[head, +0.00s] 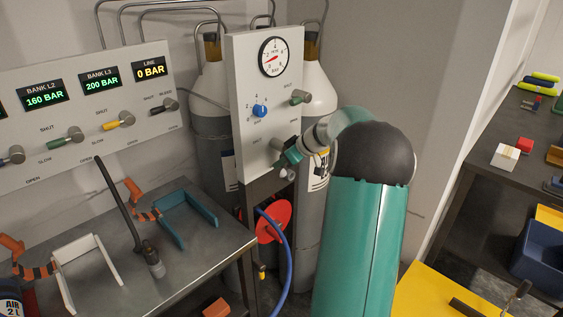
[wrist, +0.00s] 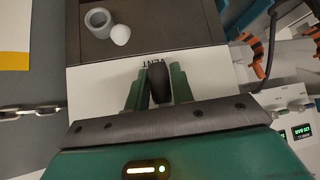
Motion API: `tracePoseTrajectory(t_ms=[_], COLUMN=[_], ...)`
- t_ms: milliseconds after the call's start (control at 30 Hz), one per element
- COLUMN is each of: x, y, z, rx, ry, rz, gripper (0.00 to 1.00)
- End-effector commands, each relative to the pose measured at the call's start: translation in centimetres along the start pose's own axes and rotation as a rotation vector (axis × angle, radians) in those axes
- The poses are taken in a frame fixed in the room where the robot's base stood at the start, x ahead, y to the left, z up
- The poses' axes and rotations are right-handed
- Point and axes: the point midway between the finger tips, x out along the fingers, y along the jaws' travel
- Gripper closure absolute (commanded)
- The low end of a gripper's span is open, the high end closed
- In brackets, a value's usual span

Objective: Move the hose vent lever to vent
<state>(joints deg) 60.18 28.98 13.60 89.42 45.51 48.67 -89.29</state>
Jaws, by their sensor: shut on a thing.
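The hose vent lever (wrist: 160,84) shows in the wrist view as a dark rounded handle. It lies between the two green fingers of my gripper (wrist: 158,70), which are shut on it. The printed word VENT stands on the white panel (wrist: 92,85) just beyond the handle's end. In the head view my gripper (head: 283,157) is at the lower part of the upright panel (head: 242,130), beside a grey lever hub (head: 277,144). The handle itself is mostly hidden there by the fingers and wrist.
Above on the same panel are a round gauge (head: 273,57), a blue knob (head: 260,110) and a green-handled lever (head: 299,96). Gas cylinders (head: 318,92) stand behind. A blue hose (head: 285,245) and red disc (head: 274,222) are below. A metal bench (head: 195,258) is at left.

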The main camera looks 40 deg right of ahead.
Motion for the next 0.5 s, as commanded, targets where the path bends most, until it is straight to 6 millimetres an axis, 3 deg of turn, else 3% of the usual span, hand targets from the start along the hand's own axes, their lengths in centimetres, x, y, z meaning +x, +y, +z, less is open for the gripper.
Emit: tracePoseTrajectory(t_ms=[467,500], x=[-0.02,-0.02], y=[0.21,0.21], z=[0.17,0.17], rx=[-0.012,-0.012], ry=[-0.006,-0.006], rz=[0.015,0.015], gripper=[0.99,0.74])
